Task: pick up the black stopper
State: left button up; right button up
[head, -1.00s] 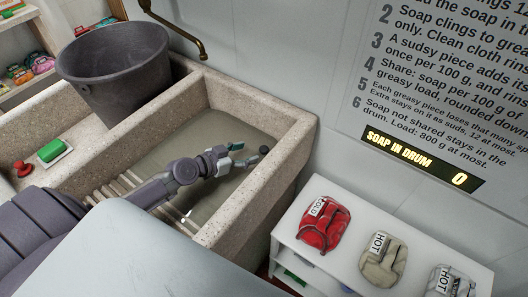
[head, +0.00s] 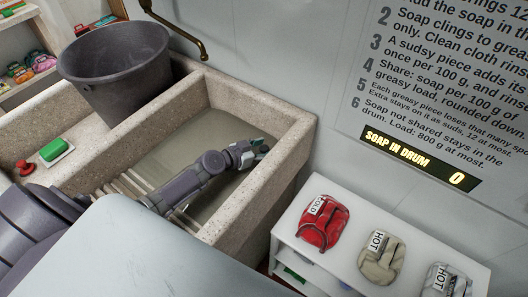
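The black stopper (head: 264,148) is a small dark piece near the right wall of the stone basin (head: 295,135), mostly hidden by my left gripper. My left gripper (head: 260,149), with teal finger pads, reaches across the basin from the left. Its fingertips are at the stopper, one on either side as far as I can see. Whether they have closed on it is too small to tell. My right gripper is not in view.
A dark grey bucket (head: 115,65) stands at the basin's back left. A green soap bar (head: 54,149) and a red object (head: 25,168) lie at left. A white shelf (head: 345,262) holds a red bag (head: 325,225) and pale bags. A brass pipe (head: 180,27) hangs above.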

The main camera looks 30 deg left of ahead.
pick_arm(q)
grip_shut()
